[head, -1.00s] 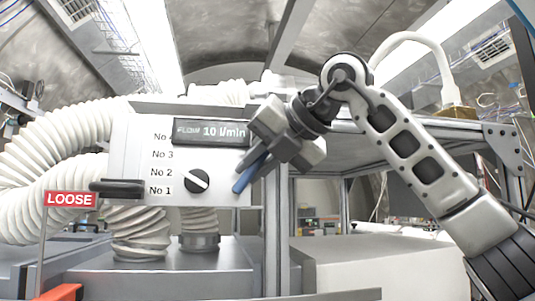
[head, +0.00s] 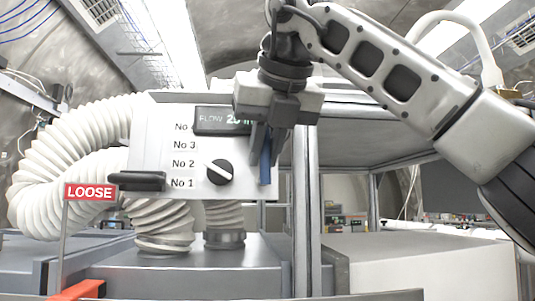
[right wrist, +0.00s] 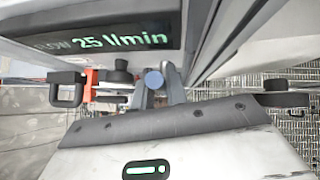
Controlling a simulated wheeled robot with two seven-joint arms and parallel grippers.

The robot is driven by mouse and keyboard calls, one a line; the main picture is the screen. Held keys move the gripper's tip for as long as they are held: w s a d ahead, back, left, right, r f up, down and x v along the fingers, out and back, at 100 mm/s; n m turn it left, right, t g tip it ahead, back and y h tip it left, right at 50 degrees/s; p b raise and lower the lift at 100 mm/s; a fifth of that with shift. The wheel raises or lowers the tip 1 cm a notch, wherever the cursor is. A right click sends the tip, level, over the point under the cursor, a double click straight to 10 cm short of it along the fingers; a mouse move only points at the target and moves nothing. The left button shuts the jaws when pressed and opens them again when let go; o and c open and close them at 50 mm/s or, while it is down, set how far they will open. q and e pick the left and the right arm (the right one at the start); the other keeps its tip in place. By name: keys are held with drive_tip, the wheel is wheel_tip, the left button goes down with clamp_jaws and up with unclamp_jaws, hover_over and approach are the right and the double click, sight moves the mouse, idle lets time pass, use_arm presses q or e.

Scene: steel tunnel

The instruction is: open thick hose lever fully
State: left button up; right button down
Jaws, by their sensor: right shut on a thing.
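The blue lever (head: 265,165) is at the right end of the white panel (head: 150,140) and points nearly straight down. My right gripper (head: 262,141) comes from above and is shut on the lever. In the right wrist view the lever's round blue end (right wrist: 154,79) sits between the fingers (right wrist: 158,92). The flow display (right wrist: 110,42) reads 25 l/min; my gripper partly covers it in the head view. A thick white corrugated hose (head: 70,150) curves beside the panel at left. The lever's pivot is hidden. My left gripper is not in view.
The panel has a dial (head: 219,172) with labels No 1 to No 4 and a black handle (head: 137,181). A red LOOSE sign (head: 90,192) stands in front. A metal post (head: 305,210) is close right of the lever. A white box (head: 420,265) stands at right.

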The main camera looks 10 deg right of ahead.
drive_tip(key=shift+f, duration=0.1)
idle(0.3)
drive_tip(key=c, duration=1.4)
unclamp_jaws()
drive_tip(key=p+v, duration=0.1)
drive_tip(key=v, duration=1.5)
